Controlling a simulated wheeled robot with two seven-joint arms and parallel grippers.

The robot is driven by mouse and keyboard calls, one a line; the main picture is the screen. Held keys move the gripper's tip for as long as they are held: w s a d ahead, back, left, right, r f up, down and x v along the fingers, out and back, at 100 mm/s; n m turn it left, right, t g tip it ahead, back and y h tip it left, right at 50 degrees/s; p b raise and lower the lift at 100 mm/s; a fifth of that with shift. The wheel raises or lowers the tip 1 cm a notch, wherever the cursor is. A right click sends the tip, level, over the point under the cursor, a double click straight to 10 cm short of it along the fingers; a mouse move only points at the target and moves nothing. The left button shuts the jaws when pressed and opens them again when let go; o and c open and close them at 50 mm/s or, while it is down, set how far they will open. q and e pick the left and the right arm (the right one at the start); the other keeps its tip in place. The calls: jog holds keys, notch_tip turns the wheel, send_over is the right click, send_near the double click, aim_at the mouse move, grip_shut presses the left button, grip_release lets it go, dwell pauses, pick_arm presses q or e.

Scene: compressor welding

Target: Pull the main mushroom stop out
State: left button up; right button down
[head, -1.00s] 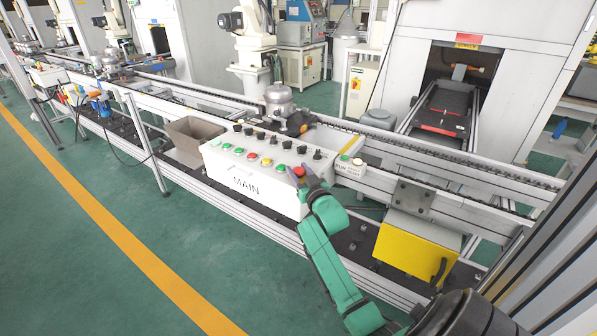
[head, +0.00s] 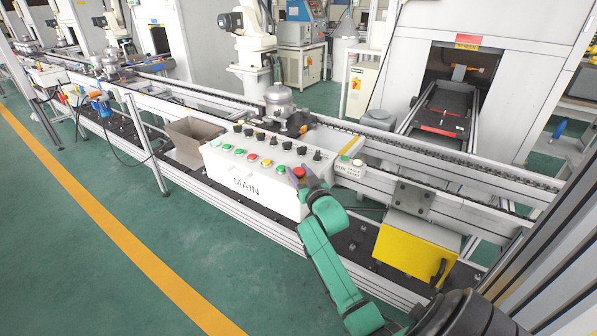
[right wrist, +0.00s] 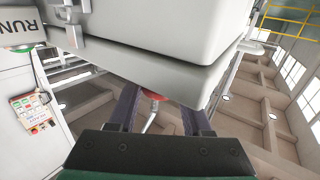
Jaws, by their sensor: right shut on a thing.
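The white control box marked MAIN (head: 240,181) stands on the conveyor's front side, with rows of coloured buttons and black knobs on its sloped top. The red mushroom stop (head: 299,171) is at the right end of the front row. My right gripper (head: 305,174) is at that stop, its two dark fingers on either side of it, shut on it. In the right wrist view the red stop (right wrist: 152,95) shows between the fingers, close under the pale box (right wrist: 150,62); its far side is hidden. My left gripper is not in view.
A small white box with a green and a red button (head: 350,166) sits just right of the MAIN box. A yellow box (head: 414,252) hangs below the rail to the right. A brown bin (head: 192,137) stands at the left. The green floor in front is clear.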

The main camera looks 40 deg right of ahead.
jog(key=shift+r+p, duration=0.35)
jog(key=shift+r, duration=0.45)
jog(key=shift+f, duration=0.1)
jog(key=shift+c, duration=1.7)
grip_release()
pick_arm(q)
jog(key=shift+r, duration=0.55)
pick_arm(e)
jog(key=shift+f, duration=0.1)
jog(key=shift+s+a, duration=0.1)
jog(key=shift+s, duration=0.2)
pick_arm(q)
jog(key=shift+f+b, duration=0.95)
jog(key=shift+b, duration=0.15)
pick_arm(e)
jog(key=v, duration=1.4)
